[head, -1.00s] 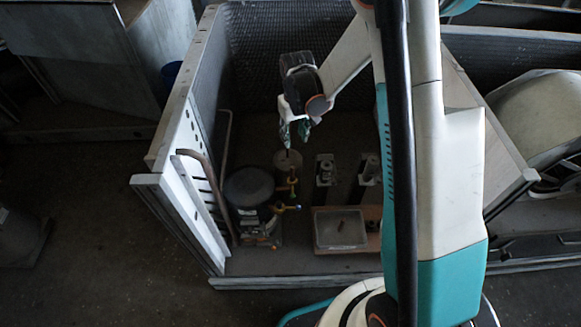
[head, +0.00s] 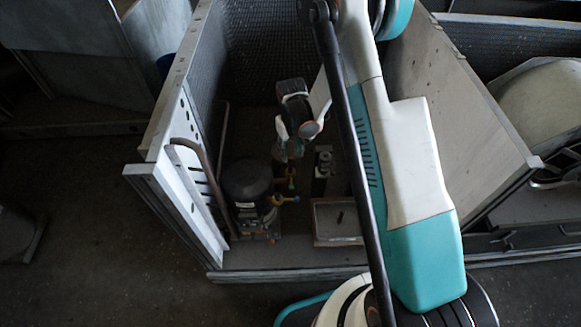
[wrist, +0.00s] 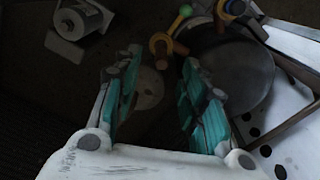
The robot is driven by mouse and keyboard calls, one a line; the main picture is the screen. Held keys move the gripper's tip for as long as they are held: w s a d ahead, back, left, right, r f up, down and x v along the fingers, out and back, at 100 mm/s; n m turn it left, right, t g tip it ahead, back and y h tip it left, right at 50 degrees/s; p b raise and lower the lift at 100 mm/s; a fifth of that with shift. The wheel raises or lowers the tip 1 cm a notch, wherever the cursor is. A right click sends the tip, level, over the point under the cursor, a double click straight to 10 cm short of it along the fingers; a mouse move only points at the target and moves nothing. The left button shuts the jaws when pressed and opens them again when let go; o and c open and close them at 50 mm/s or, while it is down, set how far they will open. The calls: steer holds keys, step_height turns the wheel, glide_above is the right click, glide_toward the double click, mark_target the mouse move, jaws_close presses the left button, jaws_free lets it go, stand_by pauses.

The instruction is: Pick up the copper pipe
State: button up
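A thin brownish pipe (head: 208,168) with a bent top, likely the copper pipe, stands along the left wall of the housing in the head view. A brown bar (wrist: 278,128) at the right of the wrist view may be the same pipe. My gripper (head: 287,152) hangs inside the housing, right of this pipe and apart from it. In the wrist view its two green-padded fingers (wrist: 160,64) are spread with nothing held between them. A dull round canister top (wrist: 148,88) lies below the gap, and an orange-brown fitting (wrist: 161,46) shows just beyond the fingertips.
A dark round compressor (head: 247,180) stands between the pipe and my gripper. Valves with yellow and blue parts (head: 283,198) sit beside it. A shallow tray (head: 338,238) is to the right. The perforated left wall (head: 180,195) bounds the space. My arm hides much of the right side.

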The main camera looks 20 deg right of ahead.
mark_target(290, 158)
step_height(290, 158, down, 5)
steer(key=b, duration=0.3)
steer(key=shift+w+a+f, duration=0.1)
steer(key=shift+f, duration=0.05)
jaws_close()
